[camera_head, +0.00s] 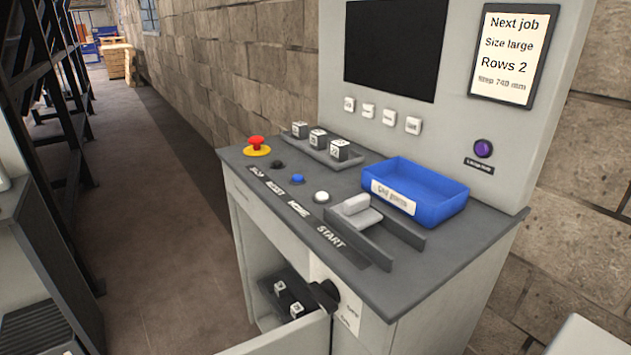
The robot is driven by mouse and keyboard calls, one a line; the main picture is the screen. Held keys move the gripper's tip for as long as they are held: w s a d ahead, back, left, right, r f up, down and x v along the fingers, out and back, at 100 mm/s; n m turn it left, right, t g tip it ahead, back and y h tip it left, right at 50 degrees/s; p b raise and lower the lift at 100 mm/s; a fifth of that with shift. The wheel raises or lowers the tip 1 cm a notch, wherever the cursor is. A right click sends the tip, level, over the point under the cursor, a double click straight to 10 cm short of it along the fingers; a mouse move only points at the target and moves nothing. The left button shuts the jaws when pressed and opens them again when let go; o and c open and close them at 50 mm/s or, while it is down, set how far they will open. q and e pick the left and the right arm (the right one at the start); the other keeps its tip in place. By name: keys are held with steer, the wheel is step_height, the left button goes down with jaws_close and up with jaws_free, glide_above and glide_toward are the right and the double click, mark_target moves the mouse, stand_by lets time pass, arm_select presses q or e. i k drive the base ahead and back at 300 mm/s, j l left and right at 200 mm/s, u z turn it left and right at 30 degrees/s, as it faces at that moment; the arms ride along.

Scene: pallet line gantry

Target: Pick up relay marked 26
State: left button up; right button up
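Three small white-and-black relay blocks stand in a row in a grey rack on the console top: a left one (300,129), a middle one (318,138) and a right one (340,150). Two more similar blocks, one behind (280,288) and one in front (296,310), sit on a dark holder inside the open compartment below. Their printed numbers are too small to read surely, so I cannot tell which is marked 26. Neither of my grippers is in view.
The console top (390,270) carries a red emergency button (256,144), several push buttons, a grey handle (357,208) between rails and a blue tray (440,205). The compartment door (290,338) stands open beside a black rotary knob (325,293). Free floor lies left.

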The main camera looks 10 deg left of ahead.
mark_target(280, 289)
steer(key=k+j+z, duration=0.2)
steer(key=k+j, duration=0.4)
steer(key=j+z, duration=0.15)
steer(key=j, duration=0.25)
steer(key=k+j+z, duration=0.1)
steer(key=j, duration=0.3)
steer(key=j+z, duration=0.15)
steer(key=j, duration=0.25)
steer(key=k+j+z, duration=0.1)
steer(key=j, duration=0.3)
steer(key=k+j+z, duration=0.15)
steer(key=j, duration=0.25)
steer(key=k+j+z, duration=0.15)
steer(key=j, duration=0.7)
steer(key=i+z, duration=0.05)
